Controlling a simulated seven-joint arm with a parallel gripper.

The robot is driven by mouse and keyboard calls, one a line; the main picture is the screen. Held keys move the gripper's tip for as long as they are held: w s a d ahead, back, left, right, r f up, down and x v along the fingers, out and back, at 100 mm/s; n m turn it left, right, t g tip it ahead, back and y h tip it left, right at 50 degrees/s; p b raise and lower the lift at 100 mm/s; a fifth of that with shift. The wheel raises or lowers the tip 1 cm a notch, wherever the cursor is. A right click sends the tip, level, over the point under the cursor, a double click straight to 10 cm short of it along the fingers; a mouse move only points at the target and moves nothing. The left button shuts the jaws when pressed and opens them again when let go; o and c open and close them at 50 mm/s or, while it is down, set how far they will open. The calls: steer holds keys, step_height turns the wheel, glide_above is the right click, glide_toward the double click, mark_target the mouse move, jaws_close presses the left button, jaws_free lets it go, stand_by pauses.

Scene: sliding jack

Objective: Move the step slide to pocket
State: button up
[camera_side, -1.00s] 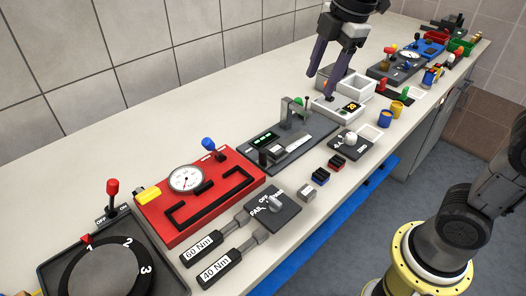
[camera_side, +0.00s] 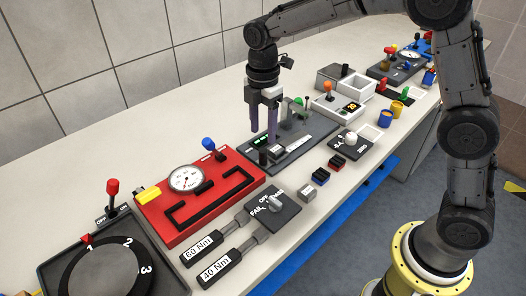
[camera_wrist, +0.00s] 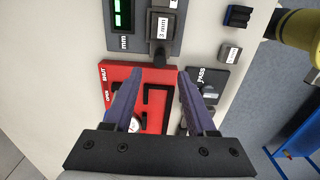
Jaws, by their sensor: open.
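A grey measuring plate (camera_side: 318,127) with a green display (camera_side: 260,140) lies at mid bench. On its near end is a grey block marked 3 mm (camera_wrist: 163,27) with a black square knob (camera_wrist: 157,54); this looks like the step slide. The knob also shows in the side view (camera_side: 263,158). My gripper (camera_side: 263,138) is open and empty, pointing down above this near end. In the wrist view my fingertips (camera_wrist: 160,72) stand apart, either side of the knob's line, and the knob appears just beyond them. I cannot make out which part is the pocket.
A red panel (camera_side: 232,196) with a gauge, blue-knobbed lever (camera_side: 208,144) and stepped black slot adjoins the near end. A thin upright post (camera_side: 307,103) stands on the plate. A PASS/FAIL switch (camera_side: 273,204) and small blocks (camera_side: 320,175) lie in front.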

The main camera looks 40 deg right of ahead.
mark_target(263, 150)
step_height(263, 150, down, 8)
steer(key=shift+r, duration=0.1)
stand_by(0.4)
jaws_close()
stand_by(1.2)
